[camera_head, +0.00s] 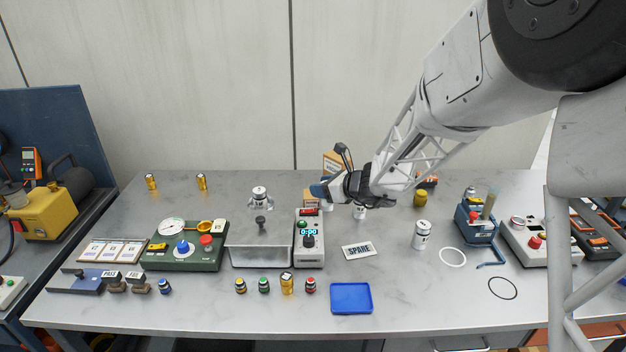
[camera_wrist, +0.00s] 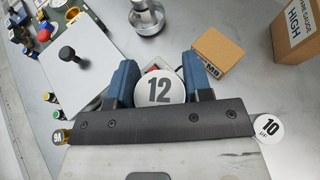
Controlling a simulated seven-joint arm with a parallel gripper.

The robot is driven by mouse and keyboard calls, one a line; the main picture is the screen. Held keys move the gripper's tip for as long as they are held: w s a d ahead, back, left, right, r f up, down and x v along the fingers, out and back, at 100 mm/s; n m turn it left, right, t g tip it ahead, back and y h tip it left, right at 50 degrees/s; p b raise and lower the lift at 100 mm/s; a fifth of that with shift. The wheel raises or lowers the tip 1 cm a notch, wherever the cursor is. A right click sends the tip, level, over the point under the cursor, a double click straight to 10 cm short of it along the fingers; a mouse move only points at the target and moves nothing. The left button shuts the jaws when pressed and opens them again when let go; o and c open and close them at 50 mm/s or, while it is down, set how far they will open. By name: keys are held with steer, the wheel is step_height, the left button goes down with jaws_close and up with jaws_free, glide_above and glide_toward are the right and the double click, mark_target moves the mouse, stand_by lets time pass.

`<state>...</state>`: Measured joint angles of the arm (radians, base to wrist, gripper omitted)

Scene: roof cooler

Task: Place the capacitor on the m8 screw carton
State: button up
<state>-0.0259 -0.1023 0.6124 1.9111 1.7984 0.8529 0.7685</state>
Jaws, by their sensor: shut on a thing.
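My gripper (camera_head: 322,190) is above the back middle of the table. In the wrist view its two blue fingers (camera_wrist: 160,72) are shut on a capacitor (camera_wrist: 160,88) with a white round top marked 12. The capacitor is mostly hidden by my gripper in the head view. The m8 screw carton (camera_wrist: 219,53) is a small brown box just beyond and to the right of the fingers in the wrist view. In the head view the carton (camera_head: 309,198) is partly hidden behind my gripper. The held capacitor appears apart from the carton.
A tall carton marked HIGH (camera_wrist: 298,35) stands beyond the m8 carton. A can marked 10 (camera_wrist: 269,128) stands beside my gripper. A grey timer box (camera_head: 309,240) and a metal box with a black knob (camera_head: 261,245) are nearby. A SPARE plate (camera_head: 358,250) and blue tray (camera_head: 351,298) lie in front.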

steer(key=w+a+f, duration=0.1)
steer(key=w+a, duration=0.1)
steer(key=w, duration=1.2)
steer(key=shift+a+f, duration=0.25)
steer(key=shift+a, duration=0.15)
steer(key=shift+w, duration=0.1)
steer(key=shift+f, duration=0.1)
steer(key=shift+f, duration=1.65)
steer(key=shift+f, duration=0.15)
steer(key=o, duration=1)
steer(key=shift+c, duration=0.2)
steer(key=shift+s+d+r, duration=0.25)
steer(key=shift+d+r, duration=0.1)
steer(key=shift+r, duration=0.05)
steer(key=v, duration=1.1)
